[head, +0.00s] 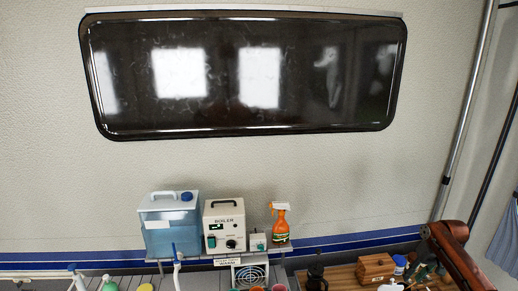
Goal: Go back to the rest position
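A reddish-brown, rounded form comes in at the lower right and looks like part of my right arm. Dark parts beside its lower left, which may be my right gripper (425,270), are small and mixed with bottles behind. I cannot make out its fingers or whether it holds anything. My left arm and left gripper are not in view.
Along the counter at the bottom stand a blue water container (170,232), a white boiler box (224,226) and an orange spray bottle (281,224). A wooden box (375,268) sits further right. A dark window (240,75) fills the upper wall. The wall between is bare.

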